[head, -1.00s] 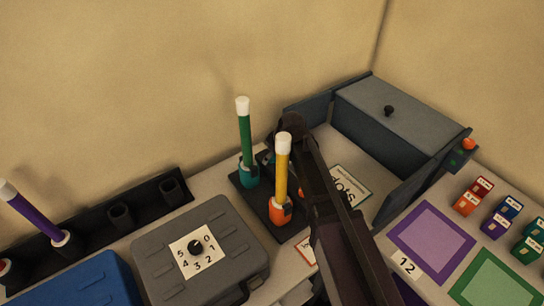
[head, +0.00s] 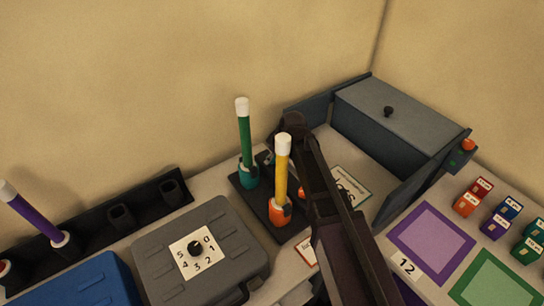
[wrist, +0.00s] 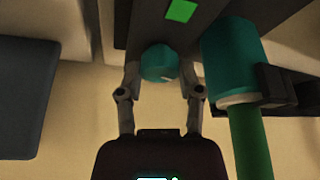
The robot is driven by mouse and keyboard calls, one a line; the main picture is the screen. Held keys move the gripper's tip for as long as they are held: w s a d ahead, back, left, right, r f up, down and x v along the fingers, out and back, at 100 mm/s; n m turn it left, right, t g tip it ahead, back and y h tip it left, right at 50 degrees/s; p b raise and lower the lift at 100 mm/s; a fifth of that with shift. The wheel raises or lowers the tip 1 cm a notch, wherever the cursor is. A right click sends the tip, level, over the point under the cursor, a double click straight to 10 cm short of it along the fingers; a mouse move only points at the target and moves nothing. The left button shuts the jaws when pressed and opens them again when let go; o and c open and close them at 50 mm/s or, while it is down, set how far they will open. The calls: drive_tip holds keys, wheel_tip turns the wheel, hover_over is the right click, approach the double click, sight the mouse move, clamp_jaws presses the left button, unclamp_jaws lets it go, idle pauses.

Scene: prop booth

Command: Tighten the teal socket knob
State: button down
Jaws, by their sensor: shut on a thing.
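The teal knob (wrist: 158,63) sits between the two fingers of my gripper (wrist: 162,78) in the wrist view, and the gripper is shut on it. The teal socket (wrist: 232,55) stands to the right of the knob and holds a green rod (wrist: 248,145). In the head view the teal socket (head: 249,176) stands on a dark base (head: 267,212), its white-tipped green rod (head: 245,135) upright. In the head view, my arm and the yellow rod hide most of the gripper and the knob.
An orange socket (head: 280,211) with a yellow rod (head: 282,172) stands close beside my arm. A grey case (head: 160,257) with a numbered dial lies in front. A dark rack (head: 90,226) is at left. A grey box (head: 400,112) stands behind at right.

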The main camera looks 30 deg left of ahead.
drive_tip(key=shift+c, duration=1.3)
unclamp_jaws()
drive_tip(key=shift+m, duration=0.4)
drive_tip(key=shift+p+v, duration=1)
drive_tip(key=shift+v, duration=0.05)
drive_tip(key=p+v, duration=1)
drive_tip(key=v, duration=0.1)
drive_tip(key=shift+s+r+p, duration=0.25)
drive_tip(key=shift+r+p, duration=0.1)
drive_tip(key=shift+d, duration=0.1)
